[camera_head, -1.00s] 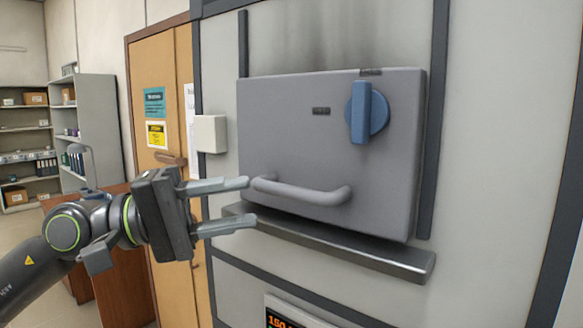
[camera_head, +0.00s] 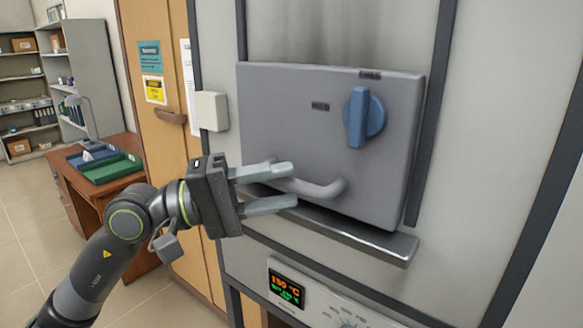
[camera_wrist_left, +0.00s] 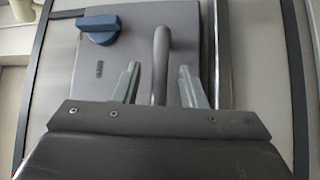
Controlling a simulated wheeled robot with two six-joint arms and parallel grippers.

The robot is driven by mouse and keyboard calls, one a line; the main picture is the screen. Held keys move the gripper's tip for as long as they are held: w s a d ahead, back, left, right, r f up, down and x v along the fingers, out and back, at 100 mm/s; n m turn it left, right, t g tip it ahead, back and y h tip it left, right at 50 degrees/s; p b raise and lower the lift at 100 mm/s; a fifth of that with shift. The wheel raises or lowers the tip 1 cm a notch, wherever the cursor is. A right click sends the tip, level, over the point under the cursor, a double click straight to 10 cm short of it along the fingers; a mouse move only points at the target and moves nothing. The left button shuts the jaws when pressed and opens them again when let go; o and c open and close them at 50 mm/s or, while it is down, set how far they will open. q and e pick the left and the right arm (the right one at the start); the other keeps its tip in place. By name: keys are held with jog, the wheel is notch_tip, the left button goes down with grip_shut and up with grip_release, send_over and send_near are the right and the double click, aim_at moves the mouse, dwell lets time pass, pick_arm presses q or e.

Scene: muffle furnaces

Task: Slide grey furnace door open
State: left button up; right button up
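The grey furnace door (camera_head: 290,130) sits upright between two dark vertical rails, its lower edge close above a metal ledge (camera_head: 385,243). Its grey bar handle (camera_head: 325,190) runs along the lower part, and a blue knob (camera_head: 362,117) is at upper right. My left gripper (camera_head: 288,186) is open at the handle's left part, one finger above the bar and one below. In the left wrist view the handle (camera_wrist_left: 160,62) stands between the two spread fingers, with a gap on each side. The handle's left end is partly hidden by the fingers. My right gripper is not in view.
Below the ledge is a control panel with a lit display (camera_head: 286,288). A white box (camera_head: 211,111) is on the frame left of the door. Wall above the door is clear.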

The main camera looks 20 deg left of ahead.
pick_arm(q)
jog(key=shift+p+x, duration=0.7)
jog(key=shift+x, duration=0.5)
grip_shut()
